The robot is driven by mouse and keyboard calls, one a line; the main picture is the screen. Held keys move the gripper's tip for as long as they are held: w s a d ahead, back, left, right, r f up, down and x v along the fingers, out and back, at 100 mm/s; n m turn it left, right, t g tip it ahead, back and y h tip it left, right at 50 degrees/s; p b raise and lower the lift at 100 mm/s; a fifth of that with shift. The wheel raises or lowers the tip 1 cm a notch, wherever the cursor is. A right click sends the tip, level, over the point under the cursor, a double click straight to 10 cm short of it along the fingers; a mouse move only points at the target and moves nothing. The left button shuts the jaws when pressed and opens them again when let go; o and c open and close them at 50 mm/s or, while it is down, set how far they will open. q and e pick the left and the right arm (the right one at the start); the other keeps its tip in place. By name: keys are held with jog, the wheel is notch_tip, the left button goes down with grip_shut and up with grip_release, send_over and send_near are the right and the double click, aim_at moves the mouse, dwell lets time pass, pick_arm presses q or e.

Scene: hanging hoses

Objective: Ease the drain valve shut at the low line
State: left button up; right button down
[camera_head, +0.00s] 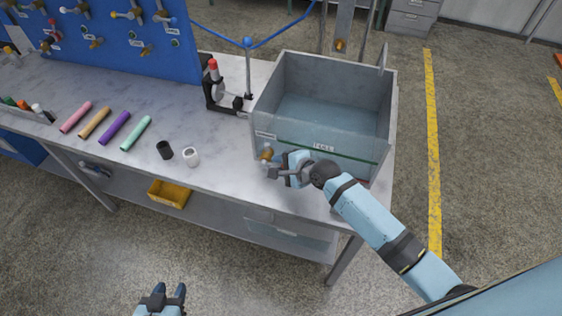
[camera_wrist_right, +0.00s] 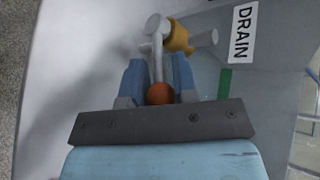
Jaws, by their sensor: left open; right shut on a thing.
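The drain valve (camera_head: 266,154) is a brass fitting low on the front left of a grey-blue tank (camera_head: 300,141) on the table. In the right wrist view the brass valve body (camera_wrist_right: 180,38) sits beside a DRAIN label (camera_wrist_right: 242,32). Its grey lever (camera_wrist_right: 157,62) ends in an orange knob (camera_wrist_right: 160,94). My right gripper (camera_head: 279,172) is at the valve; in the wrist view its blue fingers (camera_wrist_right: 160,82) are shut on the lever near the knob. My left gripper (camera_head: 161,296) is open and empty at the bottom, away from the table.
The grey worktable (camera_head: 220,175) holds several coloured tubes (camera_head: 115,126), a black cup (camera_head: 164,150), a white cup (camera_head: 191,156) and a clamp-like tool (camera_head: 216,88). A blue board (camera_head: 120,40) with valves stands behind. A yellow bin (camera_head: 169,194) sits on the lower shelf.

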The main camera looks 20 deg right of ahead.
jog(key=c, duration=1)
grip_release()
jog(key=shift+o, duration=0.2)
jog(key=v, duration=1.4)
jog(key=shift+w, duration=0.1)
